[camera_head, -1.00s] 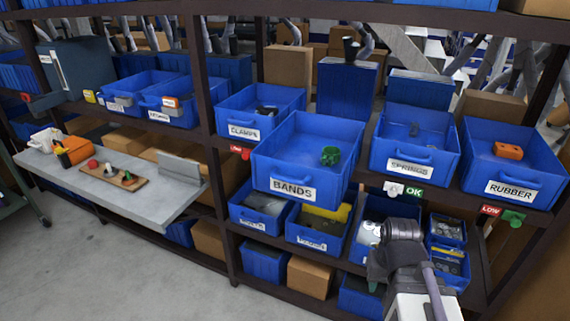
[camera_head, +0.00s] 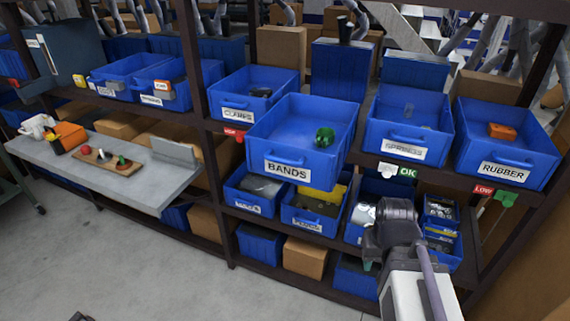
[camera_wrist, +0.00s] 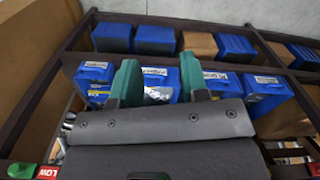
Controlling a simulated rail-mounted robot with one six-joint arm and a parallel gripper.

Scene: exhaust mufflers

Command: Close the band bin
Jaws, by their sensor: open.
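The blue bin labelled BANDS (camera_head: 288,170) juts out from the upper shelf, forward of its neighbours, in the head view. A green round item (camera_head: 324,138) lies inside it. The wrist view looks at the shelves with lower bins and does not clearly show the BANDS bin. My gripper (camera_wrist: 160,80) shows two green fingers spread apart with nothing held between them. In the head view my wrist is in front of the lower shelf, below and right of the BANDS bin; the fingers are mostly hidden there.
The CLAMPS bin (camera_head: 237,115) stands left of it, the SPRINGS bin (camera_head: 403,151) and RUBBER bin (camera_head: 502,169) right. Small bins (camera_head: 306,223) sit on the shelf below. A grey bench (camera_head: 150,196) projects at left. Floor in front is clear.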

